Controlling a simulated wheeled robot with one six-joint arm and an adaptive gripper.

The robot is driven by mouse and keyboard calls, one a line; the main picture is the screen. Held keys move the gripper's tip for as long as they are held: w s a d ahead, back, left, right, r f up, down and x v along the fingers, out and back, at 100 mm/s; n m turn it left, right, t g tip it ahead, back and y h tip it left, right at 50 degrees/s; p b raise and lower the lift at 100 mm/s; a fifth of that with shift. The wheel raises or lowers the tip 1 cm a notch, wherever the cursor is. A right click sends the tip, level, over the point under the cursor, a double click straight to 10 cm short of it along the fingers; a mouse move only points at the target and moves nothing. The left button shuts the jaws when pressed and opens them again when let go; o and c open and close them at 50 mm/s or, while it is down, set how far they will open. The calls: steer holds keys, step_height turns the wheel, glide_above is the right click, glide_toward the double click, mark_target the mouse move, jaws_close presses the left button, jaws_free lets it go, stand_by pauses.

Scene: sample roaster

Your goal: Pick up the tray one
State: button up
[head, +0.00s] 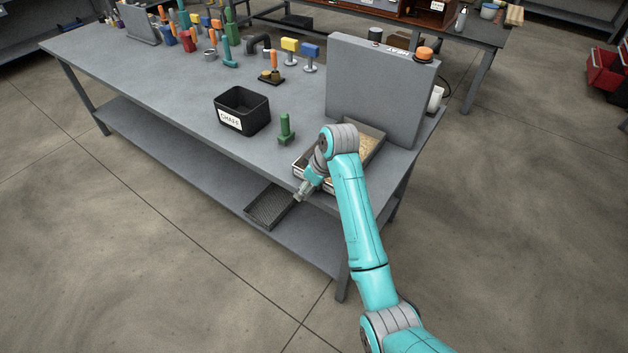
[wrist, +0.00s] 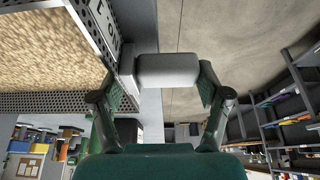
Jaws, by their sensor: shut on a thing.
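A perforated metal tray (head: 377,147) filled with pale tan material sits at the near right part of the workbench, by an upright grey panel. My arm hides much of it. In the wrist view the tray (wrist: 45,103) fills the upper left, with part of a label on its front wall. My gripper (head: 303,193) is at the bench's front edge. In the wrist view my gripper (wrist: 162,82) is shut on a pale grey block-like handle (wrist: 167,68) at the tray's front. I cannot tell whether the tray is clear of the bench.
A dark mesh tray (head: 268,208) shows low beside my gripper, over the lower shelf. A black labelled bin (head: 243,110) and a green upright object (head: 286,130) stand left of the tray. The grey panel (head: 378,88) stands close behind it. Bare floor lies in front.

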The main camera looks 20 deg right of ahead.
step_height(320, 180, up, 6)
steer(key=shift+r, duration=0.15)
steer(key=s+a, duration=1.1)
steer(key=a, duration=0.5)
steer(key=shift+s, duration=0.25)
steer(key=shift+a+r, duration=0.1)
steer(key=shift+a, duration=0.05)
